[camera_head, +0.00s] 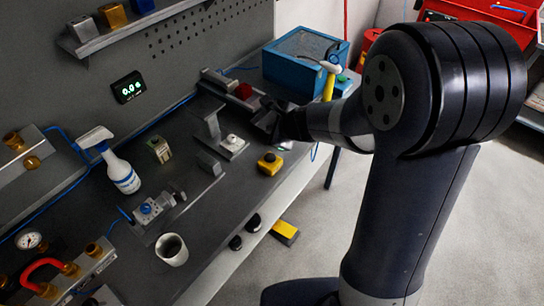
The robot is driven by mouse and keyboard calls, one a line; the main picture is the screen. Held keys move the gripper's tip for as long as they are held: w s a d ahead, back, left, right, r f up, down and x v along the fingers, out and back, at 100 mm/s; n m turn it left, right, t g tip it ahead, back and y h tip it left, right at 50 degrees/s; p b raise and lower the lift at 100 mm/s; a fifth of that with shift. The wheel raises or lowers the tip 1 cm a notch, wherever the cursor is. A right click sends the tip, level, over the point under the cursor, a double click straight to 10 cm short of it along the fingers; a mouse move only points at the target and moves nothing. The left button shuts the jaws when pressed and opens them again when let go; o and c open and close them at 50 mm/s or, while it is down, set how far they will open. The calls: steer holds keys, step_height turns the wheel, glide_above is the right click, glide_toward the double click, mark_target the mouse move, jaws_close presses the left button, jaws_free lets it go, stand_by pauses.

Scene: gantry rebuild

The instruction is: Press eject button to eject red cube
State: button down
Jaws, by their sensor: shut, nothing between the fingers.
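The red cube (243,91) sits in a grey metal fixture (220,82) near the back right of the bench. My gripper (264,118) is shut and empty, just right of and in front of the cube; I cannot tell whether it touches the fixture. A yellow box with a dark button on top (270,164) stands near the bench's front edge, below my gripper in the picture. A green button (342,78) shows at the right side of the blue box. I cannot tell which is the eject button. My arm hides part of the bench's right end.
A grey bracket with a white knob (232,141) stands left of my gripper. The blue box (303,55) and a yellow-handled hammer (330,75) are at the right end. A spray bottle (118,170) and a white cup (172,250) stand further left.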

mark_target(273, 159)
steer(key=shift+f, duration=0.15)
step_height(273, 159, down, 9)
steer(key=b, duration=0.8)
steer(key=shift+r, duration=0.2)
stand_by(1.5)
steer(key=shift+f+b, duration=0.4)
steer(key=shift+b, duration=0.3)
steer(key=shift+f+b, duration=0.5)
stand_by(0.4)
steer(key=shift+r, duration=0.15)
steer(key=shift+r+p, duration=0.8)
steer(key=shift+p, duration=0.05)
step_height(273, 159, up, 5)
steer(key=p, duration=0.4)
steer(key=shift+p, duration=0.3)
